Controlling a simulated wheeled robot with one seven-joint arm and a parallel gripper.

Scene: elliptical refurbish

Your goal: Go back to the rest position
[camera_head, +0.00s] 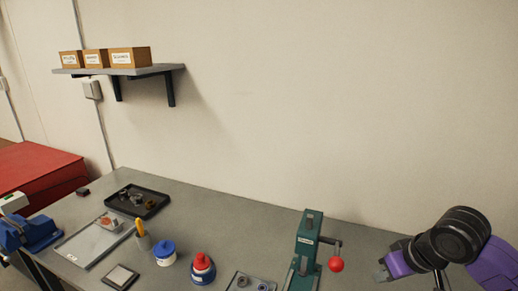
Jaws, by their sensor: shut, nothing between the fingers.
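My arm comes in from the right edge, with a purple link and a black joint. My gripper (382,271) shows as the small grey end at the left of the purple wrist part. It looks shut and empty. It is at the right of the green press (305,245) with a red ball handle, above the grey workbench (240,215). The parts of my arm beyond the right edge are out of view.
The bench holds a black tray (150,212) of parts, a clear mat (75,245), a blue-lidded jar (165,252), a red-capped bottle (203,270) and a blue vise (38,232). A wall shelf (140,70) carries boxes. The bench's back strip is clear.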

